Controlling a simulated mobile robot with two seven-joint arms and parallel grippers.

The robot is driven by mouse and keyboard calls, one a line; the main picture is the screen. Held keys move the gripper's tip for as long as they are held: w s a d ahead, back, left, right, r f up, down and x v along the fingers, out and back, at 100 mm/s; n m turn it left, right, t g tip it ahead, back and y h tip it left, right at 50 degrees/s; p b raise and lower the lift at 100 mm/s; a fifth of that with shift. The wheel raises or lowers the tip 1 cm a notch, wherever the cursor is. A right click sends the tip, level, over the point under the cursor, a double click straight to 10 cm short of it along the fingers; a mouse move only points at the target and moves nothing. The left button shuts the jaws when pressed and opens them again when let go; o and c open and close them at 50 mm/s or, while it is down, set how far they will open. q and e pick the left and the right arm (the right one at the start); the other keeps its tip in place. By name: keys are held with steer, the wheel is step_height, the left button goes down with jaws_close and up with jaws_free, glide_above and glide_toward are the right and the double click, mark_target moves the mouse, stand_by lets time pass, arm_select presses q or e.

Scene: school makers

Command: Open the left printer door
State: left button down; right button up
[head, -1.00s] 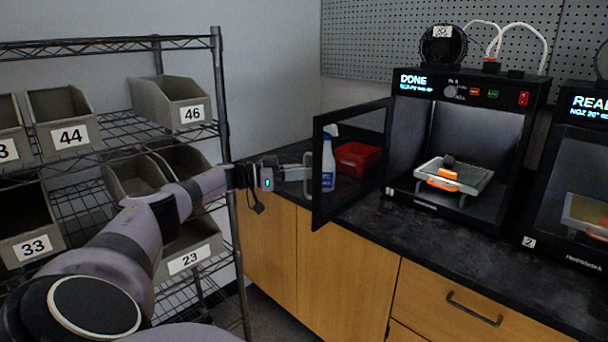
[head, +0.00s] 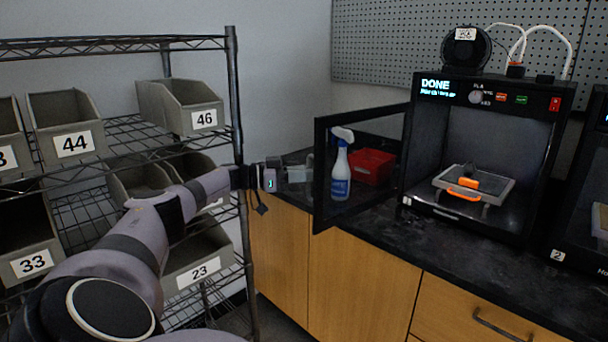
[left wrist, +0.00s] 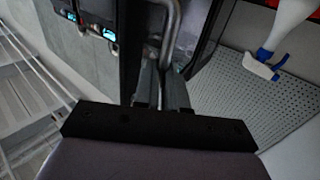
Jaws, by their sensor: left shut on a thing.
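The left printer (head: 488,150) is a black box with "DONE" on its display, on the dark counter. Its black-framed door (head: 320,172) is swung wide open to the left, and I see through its pane. My left gripper (head: 308,172) is at the door's free edge, shut on the door handle. In the left wrist view the handle (left wrist: 170,35) is a grey bar passing between the fingers (left wrist: 163,88). Inside the printer, an orange and dark print (head: 465,185) sits on the light bed (head: 500,190). My right gripper is not in view.
A spray bottle (head: 341,170) and a red bin (head: 373,166) stand on the counter behind the door. A second printer (head: 590,190) is at the right edge. A wire shelf with grey bins (head: 190,110) stands at left, close to my left arm.

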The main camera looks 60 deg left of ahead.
arm_select(q)
steer(key=shift+w+d+r, duration=0.15)
steer(key=shift+w+r, duration=0.1)
steer(key=c, duration=1.4)
jaws_free()
steer(key=shift+w, duration=0.1)
steer(key=shift+o, duration=1.1)
steer(key=shift+w+d+f, duration=0.15)
steer(key=shift+w+f, duration=0.05)
steer(key=shift+w, duration=0.05)
steer(key=shift+s, duration=0.25)
steer(key=shift+a, duration=0.2)
steer(key=shift+f, duration=0.1)
